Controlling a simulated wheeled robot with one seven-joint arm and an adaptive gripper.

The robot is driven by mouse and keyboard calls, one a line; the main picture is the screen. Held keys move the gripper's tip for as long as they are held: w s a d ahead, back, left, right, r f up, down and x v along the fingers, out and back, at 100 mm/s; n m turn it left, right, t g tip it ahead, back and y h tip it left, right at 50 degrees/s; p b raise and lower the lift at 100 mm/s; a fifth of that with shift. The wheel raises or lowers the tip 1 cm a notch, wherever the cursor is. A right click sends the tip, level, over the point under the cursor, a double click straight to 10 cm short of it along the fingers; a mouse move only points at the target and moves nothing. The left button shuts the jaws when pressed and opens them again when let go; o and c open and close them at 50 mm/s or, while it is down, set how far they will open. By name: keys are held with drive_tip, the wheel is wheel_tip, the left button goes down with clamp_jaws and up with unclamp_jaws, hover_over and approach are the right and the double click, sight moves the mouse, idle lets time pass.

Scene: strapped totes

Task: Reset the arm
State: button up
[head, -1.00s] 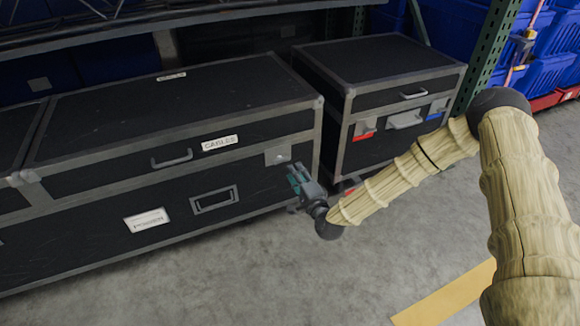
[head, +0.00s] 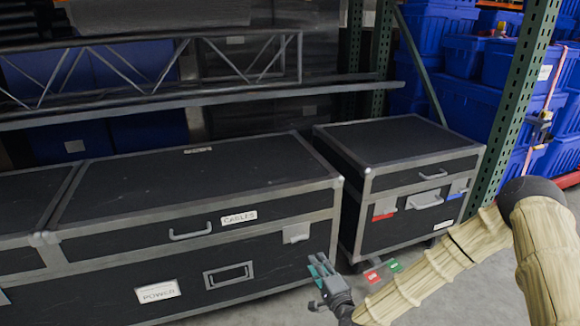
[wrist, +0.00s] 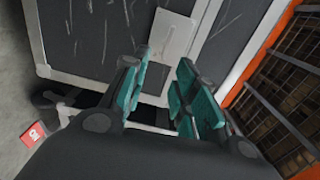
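My gripper (head: 322,276) is in front of the right end of the long black case (head: 115,258), near its lower front edge in the head view. The wrist view shows its teal-padded fingers (wrist: 166,72) apart, with nothing between them. A dark case front with a metal plate and silver edging lies beyond the fingers. I cannot tell whether the gripper touches the case. My arm (head: 435,268) reaches in from the right, bent at a dark joint.
A smaller black case (head: 415,180) stands to the right, with red and green tags (head: 372,277) low in front. Blue totes (head: 500,66) fill the right rack behind a green upright (head: 512,110). A metal truss (head: 150,70) lies above the cases. Bare floor shows in front.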

drive_tip(key=s+a+f+n+g, duration=0.3)
drive_tip(key=s+f+n+g, duration=0.5)
drive_tip(key=s+f, duration=1)
drive_tip(key=s+d+f+n+g+h, duration=0.1)
drive_tip(key=s+d+n+g+h, duration=0.4)
drive_tip(key=s, duration=0.8)
drive_tip(key=s+d+f+n+g, duration=0.1)
drive_tip(key=s+d+g, duration=0.3)
drive_tip(key=s+d, duration=0.7)
drive_tip(key=s+a+r+p, duration=0.1)
drive_tip(key=r+p, duration=1.6)
drive_tip(key=s+a+r+p, duration=0.2)
drive_tip(key=r+p, duration=1.6)
drive_tip(key=shift+r, duration=0.15)
